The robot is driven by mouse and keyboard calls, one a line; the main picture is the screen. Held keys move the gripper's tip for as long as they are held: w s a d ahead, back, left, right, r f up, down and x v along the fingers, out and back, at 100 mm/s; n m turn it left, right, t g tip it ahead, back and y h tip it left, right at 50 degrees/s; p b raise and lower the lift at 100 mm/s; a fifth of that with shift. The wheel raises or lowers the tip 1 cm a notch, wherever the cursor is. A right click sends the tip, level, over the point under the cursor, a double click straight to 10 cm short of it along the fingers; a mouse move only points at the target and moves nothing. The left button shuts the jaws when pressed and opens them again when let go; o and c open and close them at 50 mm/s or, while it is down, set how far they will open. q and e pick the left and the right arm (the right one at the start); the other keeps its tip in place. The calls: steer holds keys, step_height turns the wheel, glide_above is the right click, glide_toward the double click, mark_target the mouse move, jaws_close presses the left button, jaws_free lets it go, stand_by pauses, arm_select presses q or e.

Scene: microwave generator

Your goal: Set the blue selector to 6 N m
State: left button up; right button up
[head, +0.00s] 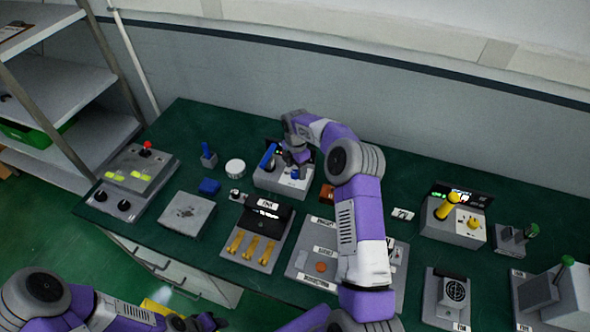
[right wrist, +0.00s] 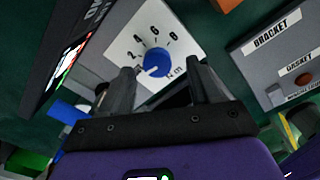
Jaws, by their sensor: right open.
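The blue selector (right wrist: 157,62) is a round knob on a white dial plate marked 2, 4, 6, 8 and N m. A pale mark on the knob seems to point to the lower left, below the 2. In the head view the selector (head: 295,174) sits on a small grey unit (head: 270,183). My right gripper (right wrist: 161,70) is open, its fingers on either side of the knob in the wrist view; I cannot tell whether they touch it. In the head view my right gripper (head: 298,160) is over the unit. My left gripper (head: 190,323) is at the bottom edge, its fingers unclear.
A blue-handled tool (head: 268,156) stands on the unit, left of the selector. A labelled parts board (head: 303,262) and a tray with yellow tools (head: 255,248) lie in front. A yellow-handled unit (head: 453,225) is at right. Bare green bench shows between them.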

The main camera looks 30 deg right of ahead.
step_height(320, 180, down, 2)
steer(key=shift+w+f, duration=0.1)
steer(key=shift+w, duration=0.05)
steer(key=shift+c, duration=0.4)
steer(key=c, duration=1)
steer(key=shift+o, duration=0.2)
